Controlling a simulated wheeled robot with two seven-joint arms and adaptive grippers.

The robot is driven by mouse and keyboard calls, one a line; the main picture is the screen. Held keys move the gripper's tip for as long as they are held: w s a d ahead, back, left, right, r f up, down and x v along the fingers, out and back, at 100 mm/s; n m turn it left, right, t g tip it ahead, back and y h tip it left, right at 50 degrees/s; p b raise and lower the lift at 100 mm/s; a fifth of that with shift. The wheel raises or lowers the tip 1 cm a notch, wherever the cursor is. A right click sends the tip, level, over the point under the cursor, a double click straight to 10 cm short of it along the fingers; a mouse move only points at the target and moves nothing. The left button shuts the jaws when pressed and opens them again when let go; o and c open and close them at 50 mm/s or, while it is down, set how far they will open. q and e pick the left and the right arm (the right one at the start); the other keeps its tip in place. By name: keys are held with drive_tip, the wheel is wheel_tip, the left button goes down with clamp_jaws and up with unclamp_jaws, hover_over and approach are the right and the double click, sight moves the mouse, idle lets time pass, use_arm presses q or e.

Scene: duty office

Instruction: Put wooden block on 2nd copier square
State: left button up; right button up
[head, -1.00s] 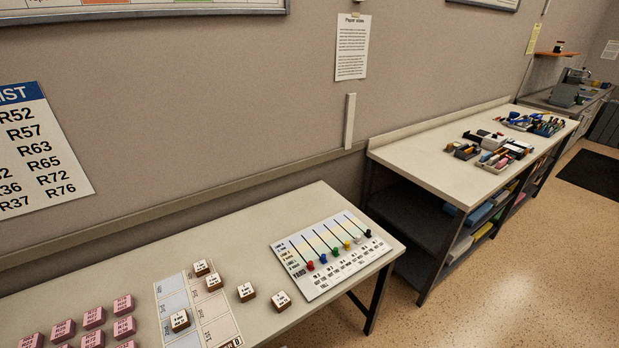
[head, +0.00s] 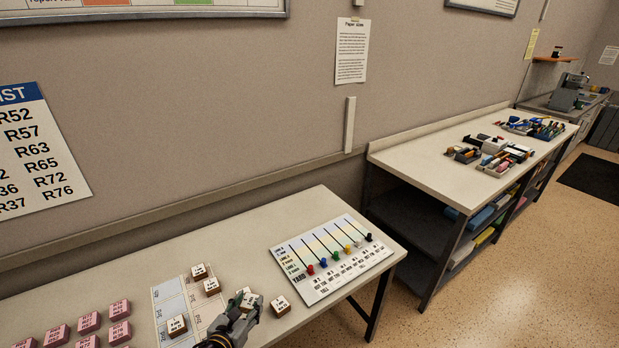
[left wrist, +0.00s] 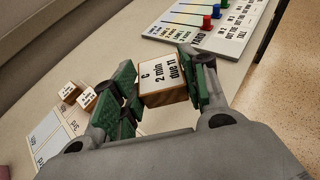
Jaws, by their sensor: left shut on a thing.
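My left gripper (head: 243,306) is at the front of the near table, right of a printed sheet of squares (head: 208,305). It is shut on a wooden block (head: 246,294) with a white top. In the left wrist view the block (left wrist: 163,83) sits between the green finger pads (left wrist: 165,90), its label reading "C 2 min due 11". I cannot tell whether it is clear of the table. Similar blocks stand on the sheet: two at its upper part (head: 199,271) (head: 212,287) and one lower left (head: 177,325). My right gripper is out of view.
Another wooden block (head: 281,305) stands just right of my gripper. A yard board with coloured pegs (head: 330,262) lies further right, and pink blocks (head: 89,322) stand at the left. The table behind the sheet is clear.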

use_arm(q)
drive_tip(key=a+r+n+y, duration=0.1)
drive_tip(key=a+r+y, duration=0.1)
drive_tip(key=a, duration=0.1)
drive_tip(key=w+a+r+n+y, duration=0.1)
drive_tip(key=shift+a+n+t, duration=0.2)
drive_tip(key=shift+n+t, duration=0.1)
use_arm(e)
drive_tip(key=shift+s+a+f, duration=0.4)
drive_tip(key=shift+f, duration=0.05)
